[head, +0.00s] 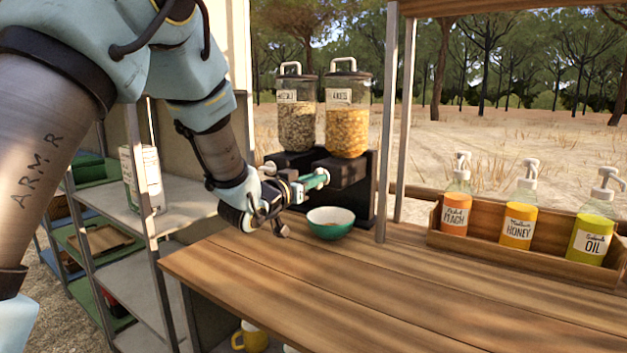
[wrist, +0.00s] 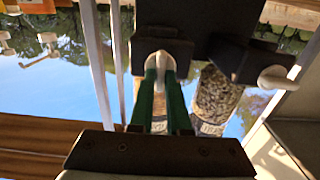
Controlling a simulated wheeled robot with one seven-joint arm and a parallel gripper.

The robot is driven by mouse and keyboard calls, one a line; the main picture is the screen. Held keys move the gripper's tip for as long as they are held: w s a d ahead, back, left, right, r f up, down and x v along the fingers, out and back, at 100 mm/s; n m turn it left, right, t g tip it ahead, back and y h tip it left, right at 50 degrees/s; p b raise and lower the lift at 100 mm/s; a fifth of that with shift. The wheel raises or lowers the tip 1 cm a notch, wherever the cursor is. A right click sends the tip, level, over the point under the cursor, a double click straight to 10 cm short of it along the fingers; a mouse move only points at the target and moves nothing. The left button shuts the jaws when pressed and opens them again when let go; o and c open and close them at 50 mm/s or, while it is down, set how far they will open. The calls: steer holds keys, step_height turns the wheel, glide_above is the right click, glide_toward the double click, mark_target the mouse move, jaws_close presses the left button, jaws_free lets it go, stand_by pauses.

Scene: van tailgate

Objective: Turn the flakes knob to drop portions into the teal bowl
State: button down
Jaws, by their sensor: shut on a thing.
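A black dispenser (head: 365,205) holds two clear canisters. The right canister (head: 346,118) has golden flakes, and the left canister (head: 297,125) has a greyish mix. My gripper (head: 318,179) reaches in from the left at the dispenser's front. In the wrist view, its green fingers are shut on the pale flakes knob (wrist: 160,61). The other pale knob (wrist: 277,77), below the greyish mix, is free. The teal bowl (head: 330,230) stands upright on the counter below and in front of the flakes outlet. Its white inside shows a little tan, which I cannot make out clearly.
The wooden counter (head: 400,285) is clear in front. A wooden rack (head: 520,255) at the right holds pump bottles labelled peach, honey and oil. A thin metal post (head: 386,130) stands just right of the dispenser. Metal shelves (head: 125,210) stand at the left.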

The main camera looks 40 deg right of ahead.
steer(key=shift+f+m+b, duration=0.15)
steer(key=shift+m+b, duration=0.15)
steer(key=shift+b, duration=0.25)
steer(key=m+b, duration=0.5)
steer(key=b, duration=0.2)
steer(key=m+b, duration=0.6)
steer(key=b, duration=0.2)
steer(key=m+b, duration=0.6)
steer(key=b, duration=0.2)
steer(key=shift+s+d+f, duration=0.1)
steer(key=shift+s+f, duration=0.1)
steer(key=shift+s, duration=0.1)
steer(key=shift+r, duration=0.1)
steer(key=c, duration=0.9)
jaws_free()
